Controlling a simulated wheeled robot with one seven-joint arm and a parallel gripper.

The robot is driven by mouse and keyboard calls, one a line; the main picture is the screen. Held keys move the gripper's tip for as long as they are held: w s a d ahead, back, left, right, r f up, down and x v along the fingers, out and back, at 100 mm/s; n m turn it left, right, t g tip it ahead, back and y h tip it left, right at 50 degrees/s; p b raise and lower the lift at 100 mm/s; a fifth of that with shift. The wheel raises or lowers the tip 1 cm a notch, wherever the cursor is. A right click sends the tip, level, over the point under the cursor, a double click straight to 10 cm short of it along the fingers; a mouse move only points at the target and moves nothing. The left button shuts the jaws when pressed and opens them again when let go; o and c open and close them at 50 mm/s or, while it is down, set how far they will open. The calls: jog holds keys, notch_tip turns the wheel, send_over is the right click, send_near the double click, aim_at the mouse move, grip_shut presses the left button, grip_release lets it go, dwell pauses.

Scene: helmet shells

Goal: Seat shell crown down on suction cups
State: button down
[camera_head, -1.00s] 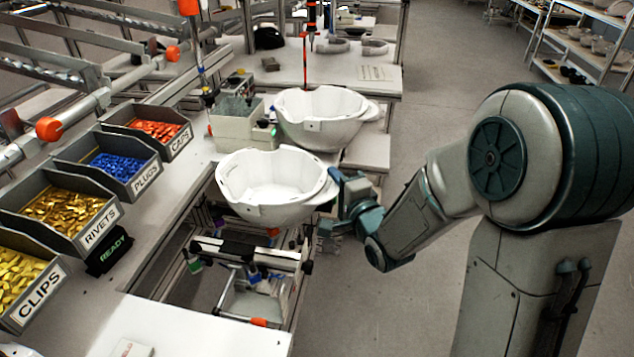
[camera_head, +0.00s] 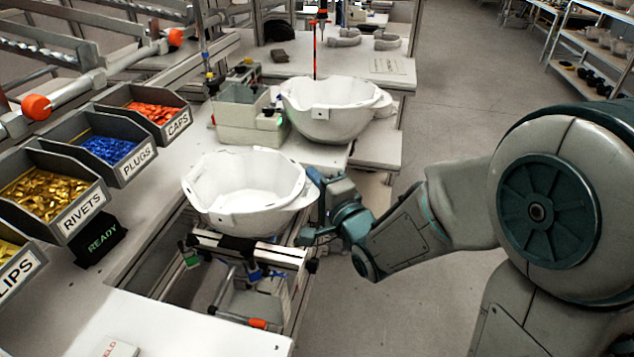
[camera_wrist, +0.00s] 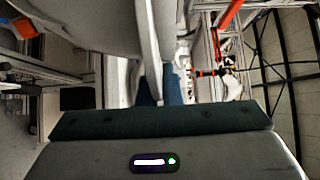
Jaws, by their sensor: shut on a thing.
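A white helmet shell (camera_head: 245,190) is held crown down, its open side up, over the fixture frame (camera_head: 250,250) in the gap of the bench. My gripper (camera_head: 318,190) is shut on the shell's right rim in the head view. In the wrist view the pale shell wall (camera_wrist: 85,25) fills the upper left, close to the gripper. The suction cups are hidden under the shell, so I cannot tell whether the crown touches them.
A second white shell (camera_head: 335,108) sits behind, beside a grey-white box unit (camera_head: 245,115). Bins of rivets (camera_head: 50,190), plugs (camera_head: 110,148) and caps (camera_head: 150,110) line the left, with a READY sign (camera_head: 102,240). Open floor lies to the right.

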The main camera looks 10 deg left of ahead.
aim_at(289, 186)
jog(key=a+f+b, duration=0.1)
jog(key=a, duration=0.1)
jog(key=a+b, duration=0.1)
jog(key=b, duration=0.1)
jog(key=a+f+b, duration=0.1)
jog(key=a, duration=0.1)
jog(key=shift+w+a+f, duration=0.2)
jog(key=shift+a+f, duration=0.1)
jog(key=shift+a, duration=0.05)
notch_tip(289, 186, down, 4)
jog(key=b, duration=0.4)
jog(key=shift+r, duration=0.15)
jog(key=c, duration=1.5)
grip_release()
